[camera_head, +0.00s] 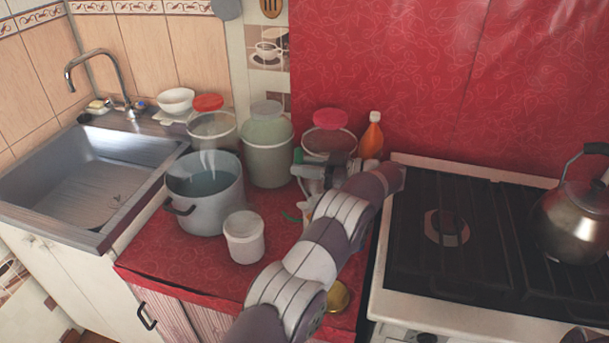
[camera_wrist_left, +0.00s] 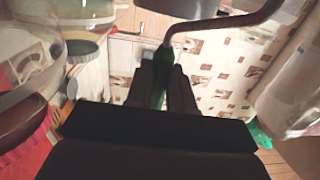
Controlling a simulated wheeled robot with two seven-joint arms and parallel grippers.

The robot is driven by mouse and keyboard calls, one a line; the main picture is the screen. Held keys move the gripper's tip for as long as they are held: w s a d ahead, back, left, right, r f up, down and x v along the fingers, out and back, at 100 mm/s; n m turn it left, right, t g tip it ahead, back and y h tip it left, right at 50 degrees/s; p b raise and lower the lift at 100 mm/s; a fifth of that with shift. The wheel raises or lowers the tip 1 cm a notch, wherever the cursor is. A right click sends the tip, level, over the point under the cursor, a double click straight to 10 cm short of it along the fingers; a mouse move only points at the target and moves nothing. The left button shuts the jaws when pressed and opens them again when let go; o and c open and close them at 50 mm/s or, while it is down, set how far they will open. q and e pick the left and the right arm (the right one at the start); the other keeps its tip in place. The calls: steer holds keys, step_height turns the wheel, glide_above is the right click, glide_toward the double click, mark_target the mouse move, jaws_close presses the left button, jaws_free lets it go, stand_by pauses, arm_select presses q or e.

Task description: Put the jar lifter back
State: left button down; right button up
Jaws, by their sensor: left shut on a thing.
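My left gripper (camera_head: 308,176) is over the back right of the red counter, by the jars, partly hidden by my own arm. In the left wrist view its dark fingers (camera_wrist_left: 162,85) are shut on a green grip of the jar lifter (camera_wrist_left: 163,62). A dark reddish rod curves up and right from that grip. In the head view a small green part (camera_head: 298,156) shows beside the gripper; most of the lifter is hidden there.
A large pot (camera_head: 208,208) of water and a white tub (camera_head: 243,238) stand left of my arm. Lidded jars (camera_head: 267,152) and an orange bottle (camera_head: 371,138) stand behind. The stove (camera_head: 390,275) with a kettle (camera_head: 572,222) is right; the sink (camera_head: 95,175) is left.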

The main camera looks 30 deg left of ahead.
arm_select(q)
steer(key=shift+w+f, duration=0.1)
steer(key=shift+f, duration=0.7)
steer(key=shift+f+b, duration=0.55)
steer(key=shift+f, duration=0.05)
steer(key=c, duration=1)
jaws_free()
steer(key=shift+r, duration=0.1)
